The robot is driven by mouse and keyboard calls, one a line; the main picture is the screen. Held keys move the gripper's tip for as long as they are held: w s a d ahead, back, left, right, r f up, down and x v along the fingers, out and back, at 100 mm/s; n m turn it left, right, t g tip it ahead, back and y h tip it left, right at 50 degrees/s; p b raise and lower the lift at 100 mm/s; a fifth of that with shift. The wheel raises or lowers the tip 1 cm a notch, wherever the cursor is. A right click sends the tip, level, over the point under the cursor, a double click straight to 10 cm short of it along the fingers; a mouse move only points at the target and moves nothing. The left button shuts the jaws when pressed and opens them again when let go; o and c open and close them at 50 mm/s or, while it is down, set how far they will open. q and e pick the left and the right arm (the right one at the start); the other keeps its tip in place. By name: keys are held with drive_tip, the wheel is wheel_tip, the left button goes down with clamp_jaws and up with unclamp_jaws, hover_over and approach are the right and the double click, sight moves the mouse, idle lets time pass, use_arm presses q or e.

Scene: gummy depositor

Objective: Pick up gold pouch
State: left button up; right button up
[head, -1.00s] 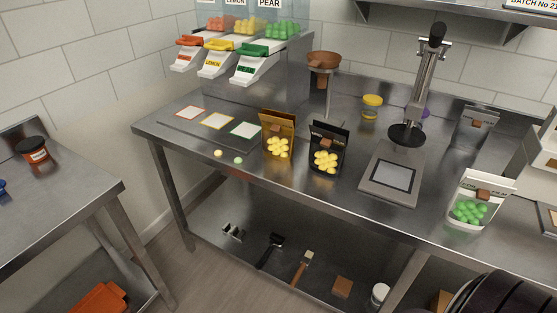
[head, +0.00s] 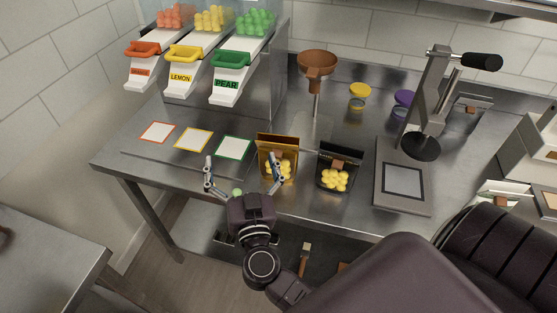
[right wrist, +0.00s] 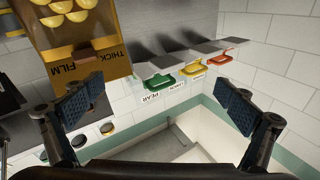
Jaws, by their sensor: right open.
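The gold pouch (head: 277,141) stands upright on the steel table, its clear window showing yellow gummies. My right gripper (head: 242,170) is open and empty at the table's front edge, just left of the pouch. Its right finger overlaps the pouch's front in the head view; I cannot tell whether they touch. In the right wrist view, the gold pouch (right wrist: 98,66) with "THICK FILM" lettering fills the upper left, behind one finger of the right gripper (right wrist: 160,105). My left gripper is not in view.
A black pouch (head: 341,160) with yellow gummies stands right of the gold one. A press (head: 403,190) is further right. Colour-framed cards (head: 233,148) lie behind the gripper, below the dispensers (head: 230,72). A green gummy (head: 237,192) lies by the gripper. A funnel stand (head: 317,66) is behind.

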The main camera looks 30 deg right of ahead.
sight(278, 158)
drive_tip(key=s+d+f+m+g+h, duration=0.1)
drive_tip(key=f+g, duration=0.1)
drive_tip(key=s+d+f+m+g, duration=0.1)
drive_tip(key=s+d+f+g, duration=0.1)
drive_tip(key=f+g, duration=0.1)
drive_tip(key=s+d+f+g+h, duration=0.1)
drive_tip(key=s+d+f+g, duration=0.1)
drive_tip(key=g, duration=0.1)
drive_tip(key=shift+f+m+h+p, duration=0.3)
drive_tip(key=shift+f+m+p, duration=0.05)
drive_tip(key=shift+m+p, duration=0.05)
drive_tip(key=shift+d+f, duration=0.1)
drive_tip(key=shift+f, duration=0.2)
drive_tip(key=p+x, duration=0.1)
drive_tip(key=x, duration=0.5)
drive_tip(key=shift+w+d, duration=0.1)
drive_tip(key=shift+d, duration=0.15)
drive_tip(key=shift+w+d+f, duration=0.25)
drive_tip(key=shift+w+f, duration=0.05)
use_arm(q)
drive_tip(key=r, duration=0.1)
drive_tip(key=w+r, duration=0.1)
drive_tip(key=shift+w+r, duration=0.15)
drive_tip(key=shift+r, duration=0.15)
use_arm(e)
drive_tip(key=c, duration=1.2)
drive_tip(key=shift+r, duration=0.1)
